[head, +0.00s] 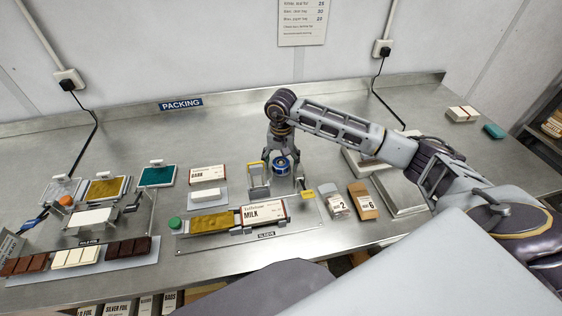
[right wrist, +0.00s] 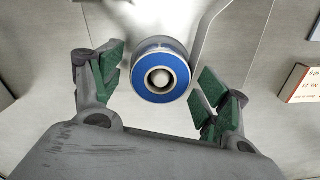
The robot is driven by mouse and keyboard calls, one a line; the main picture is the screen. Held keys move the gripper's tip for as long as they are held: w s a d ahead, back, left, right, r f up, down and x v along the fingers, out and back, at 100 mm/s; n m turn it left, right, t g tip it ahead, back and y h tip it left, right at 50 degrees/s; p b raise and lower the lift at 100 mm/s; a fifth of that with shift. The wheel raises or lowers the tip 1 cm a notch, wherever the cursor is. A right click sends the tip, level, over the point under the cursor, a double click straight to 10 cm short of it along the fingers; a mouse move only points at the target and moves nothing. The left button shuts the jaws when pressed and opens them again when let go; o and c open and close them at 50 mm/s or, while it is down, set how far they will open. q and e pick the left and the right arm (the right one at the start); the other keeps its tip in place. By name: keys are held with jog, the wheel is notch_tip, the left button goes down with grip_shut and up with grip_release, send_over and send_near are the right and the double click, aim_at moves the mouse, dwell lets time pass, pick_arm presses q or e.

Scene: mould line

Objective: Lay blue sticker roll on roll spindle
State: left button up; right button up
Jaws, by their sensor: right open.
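The blue sticker roll (head: 281,169) is a small blue ring with a pale core, at the back right of the sleeve station. In the right wrist view the blue sticker roll (right wrist: 138,80) lies flat around the roll spindle (right wrist: 160,77), whose round grey top shows in the middle of the ring. My right gripper (head: 283,164) is above the roll with its fingers spread on either side. In the right wrist view the green fingertips of my right gripper (right wrist: 156,85) stand apart from the roll, with gaps on both sides. My left gripper is not in view.
A MILK sleeve box (head: 264,212) and a gold foil bar (head: 211,223) lie in front of the spindle. A metal stand (head: 259,179) is close on its left. Small cartons (head: 336,204) stand to the right. The bench (head: 225,135) behind is clear.

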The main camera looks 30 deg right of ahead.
notch_tip(320, 180, up, 12)
dwell(1.0)
jog(key=shift+s+f, duration=0.1)
dwell(0.4)
